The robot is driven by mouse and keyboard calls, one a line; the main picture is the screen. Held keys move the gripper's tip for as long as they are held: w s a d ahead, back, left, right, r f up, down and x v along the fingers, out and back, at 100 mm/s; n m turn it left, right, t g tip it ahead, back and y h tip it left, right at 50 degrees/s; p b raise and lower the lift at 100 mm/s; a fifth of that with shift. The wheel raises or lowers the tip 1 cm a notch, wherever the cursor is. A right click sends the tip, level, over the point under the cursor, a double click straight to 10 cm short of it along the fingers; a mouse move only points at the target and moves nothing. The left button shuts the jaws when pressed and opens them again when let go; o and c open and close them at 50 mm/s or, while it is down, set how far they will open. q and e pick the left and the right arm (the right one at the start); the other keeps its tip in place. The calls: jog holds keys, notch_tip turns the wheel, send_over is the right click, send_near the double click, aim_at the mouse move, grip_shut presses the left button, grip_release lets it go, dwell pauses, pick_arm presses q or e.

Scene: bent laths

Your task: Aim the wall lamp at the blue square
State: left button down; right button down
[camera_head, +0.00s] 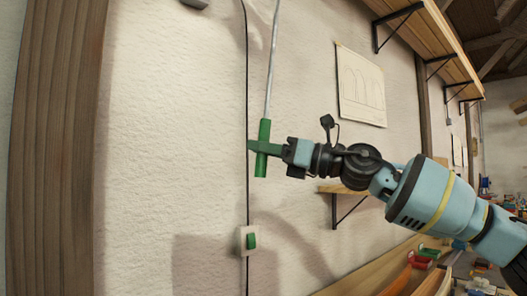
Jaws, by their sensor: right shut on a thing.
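A green upright handle (263,130) hangs at the lower end of a thin grey rod (271,70) in front of the pale wall. The rod runs up and out of the picture. My right gripper (263,147) comes in from the right and is shut on the handle around its middle; the handle shows above and below the jaws. A small dark grey piece (195,3) is cut off at the top edge; I cannot tell whether it is part of the wall lamp. No blue square shows. My left gripper is not in view.
A black cable runs down the wall to a white switch with a green rocker (250,241). A wooden post (55,150) stands at left. A bracketed shelf (430,38) is upper right; a small shelf (345,189) is behind my arm. A paper sheet (360,85) hangs on the wall.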

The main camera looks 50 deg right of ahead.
jog(key=shift+a+r, duration=0.25)
jog(key=shift+a, duration=0.2)
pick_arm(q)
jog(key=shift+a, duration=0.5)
pick_arm(e)
jog(key=shift+d, duration=0.1)
jog(key=c, duration=1.3)
grip_release()
jog(key=shift+f, duration=0.1)
jog(key=shift+s, duration=0.1)
pick_arm(q)
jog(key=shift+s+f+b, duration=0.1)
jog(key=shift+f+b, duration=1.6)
jog(key=shift+b, duration=0.2)
pick_arm(e)
jog(key=shift+v, duration=3.8)
